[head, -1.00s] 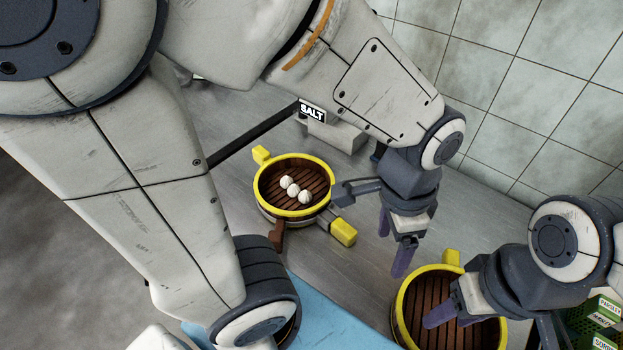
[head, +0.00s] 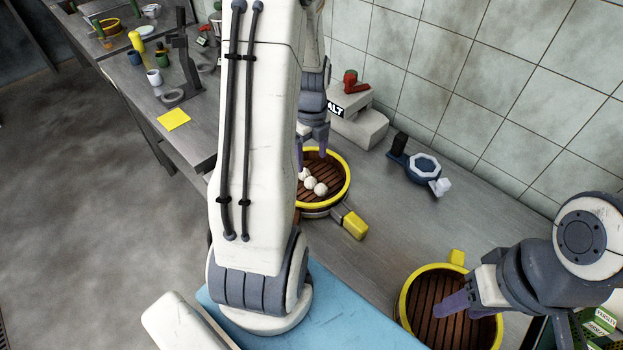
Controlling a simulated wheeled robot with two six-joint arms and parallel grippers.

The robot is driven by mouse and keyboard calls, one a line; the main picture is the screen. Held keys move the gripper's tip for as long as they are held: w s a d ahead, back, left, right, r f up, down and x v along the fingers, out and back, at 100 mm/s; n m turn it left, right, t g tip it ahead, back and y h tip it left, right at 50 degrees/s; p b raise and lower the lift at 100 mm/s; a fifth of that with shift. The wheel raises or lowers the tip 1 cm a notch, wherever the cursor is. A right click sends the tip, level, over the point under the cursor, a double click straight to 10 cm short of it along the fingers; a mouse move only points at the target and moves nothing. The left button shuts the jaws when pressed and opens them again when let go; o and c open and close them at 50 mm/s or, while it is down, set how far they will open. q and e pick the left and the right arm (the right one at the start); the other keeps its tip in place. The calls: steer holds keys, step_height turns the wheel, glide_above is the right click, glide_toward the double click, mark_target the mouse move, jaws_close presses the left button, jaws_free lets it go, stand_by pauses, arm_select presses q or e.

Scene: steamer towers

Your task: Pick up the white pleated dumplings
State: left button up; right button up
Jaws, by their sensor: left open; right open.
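Three white pleated dumplings (head: 309,183) sit close together in a round steamer basket (head: 347,182) with a yellow rim and brown slatted floor. My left gripper (head: 312,152) is open and points down at the back of this basket, just behind the dumplings in the picture. My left arm hides the basket's left side. I cannot tell whether a fingertip touches anything. My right gripper (head: 467,308) is open and empty over a second yellow-rimmed basket (head: 404,298) at the lower right, whose visible slats are bare.
A grey-white scale-like box (head: 360,128) with a red item (head: 351,82) stands behind the first basket. Green crates stand at the lower right.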

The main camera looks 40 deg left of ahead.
mark_target(311, 178)
arm_select(q)
step_height(311, 178, down, 8)
steer(key=shift+s+d+f+p, duration=0.1)
steer(key=shift+p, duration=0.6)
jaws_close()
